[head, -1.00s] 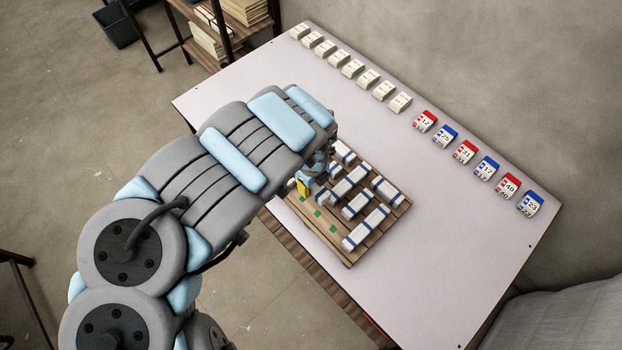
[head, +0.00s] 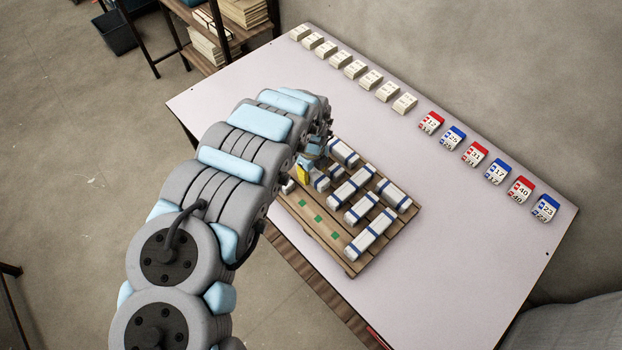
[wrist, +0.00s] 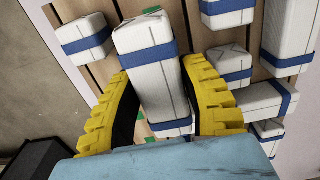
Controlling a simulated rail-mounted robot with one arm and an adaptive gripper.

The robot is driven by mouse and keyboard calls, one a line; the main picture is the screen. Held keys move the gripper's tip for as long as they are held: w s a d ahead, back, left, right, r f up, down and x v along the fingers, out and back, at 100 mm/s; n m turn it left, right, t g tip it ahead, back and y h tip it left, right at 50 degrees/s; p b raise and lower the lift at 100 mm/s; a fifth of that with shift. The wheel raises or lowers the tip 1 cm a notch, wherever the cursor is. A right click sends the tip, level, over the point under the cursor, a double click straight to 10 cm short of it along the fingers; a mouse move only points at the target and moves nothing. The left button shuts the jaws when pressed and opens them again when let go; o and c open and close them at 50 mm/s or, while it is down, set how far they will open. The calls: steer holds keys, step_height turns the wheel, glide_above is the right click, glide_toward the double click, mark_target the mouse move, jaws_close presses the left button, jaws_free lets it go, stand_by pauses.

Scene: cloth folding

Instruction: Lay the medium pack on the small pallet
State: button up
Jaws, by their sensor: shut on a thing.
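My gripper (head: 303,173) is over the left part of the small wooden pallet (head: 347,258). In the wrist view my gripper (wrist: 155,72) has its two yellow ribbed fingers on either side of a long white pack (wrist: 148,50) with a blue band, and is shut on it. The held pack's near end is between the fingers and its far end points up the picture. In the head view my arm and fingers hide most of it. Other white blue-banded packs of differing lengths lie on the pallet, such as a long one (head: 370,233). I cannot tell whether the held pack touches the pallet.
A small pack (wrist: 84,40) lies left of the held one, and several lie close on the right. Green marks (head: 318,218) show on bare slats along the pallet's front left. Cream blocks (head: 354,69) and red and blue numbered blocks (head: 474,154) line the table's back edge.

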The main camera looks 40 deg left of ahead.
mark_target(311, 177)
steer(key=shift+w+a+f, duration=0.15)
steer(key=shift+f, duration=0.05)
steer(key=shift+w+a+f, duration=0.1)
steer(key=shift+f, duration=0.3)
steer(key=shift+a+f+b, duration=0.15)
steer(key=shift+f+b, duration=0.45)
steer(key=shift+f, duration=0.85)
steer(key=shift+f, duration=0.15)
steer(key=o, duration=0.9)
steer(key=shift+c, duration=0.2)
step_height(311, 177, up, 12)
steer(key=p, duration=0.3)
steer(key=shift+r, duration=0.2)
